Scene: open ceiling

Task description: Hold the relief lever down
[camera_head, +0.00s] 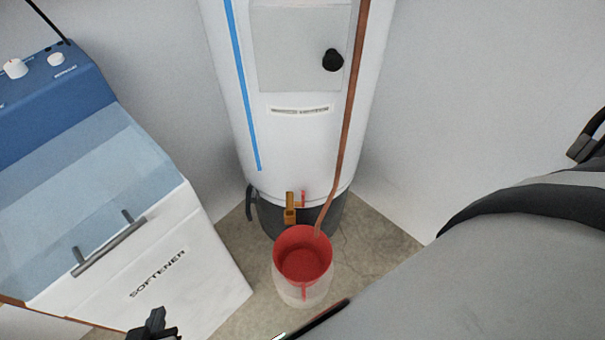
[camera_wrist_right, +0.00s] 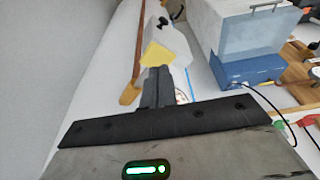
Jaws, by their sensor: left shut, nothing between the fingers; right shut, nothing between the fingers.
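The white tank (camera_head: 300,140) stands upright against the corner. A copper pipe (camera_head: 352,80) runs down its front to a red bucket (camera_head: 303,255); in the right wrist view the pipe (camera_wrist_right: 137,45) meets a brass-coloured fitting (camera_wrist_right: 130,94). No relief lever shows clearly. My right gripper (camera_wrist_right: 157,73) is shut and empty, beside that fitting and in front of the tank; a yellow patch (camera_wrist_right: 157,55) shows just past its fingertips, and whether they touch anything I cannot tell. My left gripper (camera_head: 153,322) is shut and empty at the bottom edge, in front of the softener.
The white and blue softener cabinet (camera_head: 190,260) with a grey handle (camera_head: 108,247) stands left of the tank. A brass drain fitting (camera_head: 290,210) sits low on the tank behind the bucket. My right arm fills the lower right of the head view. Some floor (camera_head: 385,235) is bare.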

